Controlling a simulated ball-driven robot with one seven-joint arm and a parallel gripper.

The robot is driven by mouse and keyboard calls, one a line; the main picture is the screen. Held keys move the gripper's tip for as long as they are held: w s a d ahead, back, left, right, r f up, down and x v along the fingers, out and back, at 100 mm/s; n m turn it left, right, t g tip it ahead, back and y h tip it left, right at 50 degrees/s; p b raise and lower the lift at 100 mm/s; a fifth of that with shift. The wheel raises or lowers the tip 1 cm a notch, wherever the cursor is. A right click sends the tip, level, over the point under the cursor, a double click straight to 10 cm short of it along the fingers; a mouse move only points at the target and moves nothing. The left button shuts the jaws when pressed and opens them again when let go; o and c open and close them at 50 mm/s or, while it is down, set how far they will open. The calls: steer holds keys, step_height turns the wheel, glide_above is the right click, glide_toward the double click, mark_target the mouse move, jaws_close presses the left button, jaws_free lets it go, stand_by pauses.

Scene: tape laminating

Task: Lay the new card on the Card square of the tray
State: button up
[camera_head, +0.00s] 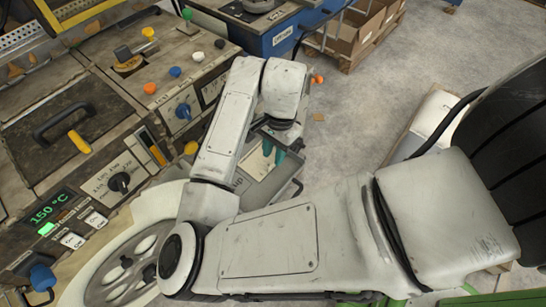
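My gripper (274,152) points down over a grey tray-like surface (267,187) in the middle of the view. Its two teal fingertips stand a little apart, and I see nothing between them. My arm covers much of the left side of this surface. A small dark marking shows near its left part, too small to read. I cannot make out the new card or the Card square.
A worn machine bench with knobs, a black handle (64,122) and a green 150 °C display (50,207) fills the left. A blue cabinet (283,38) and cardboard boxes (355,28) stand at the back.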

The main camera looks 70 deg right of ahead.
step_height(320, 180, up, 9)
steer(key=d+p, duration=0.1)
steer(key=shift+s+d+f, duration=0.15)
steer(key=shift+s, duration=0.05)
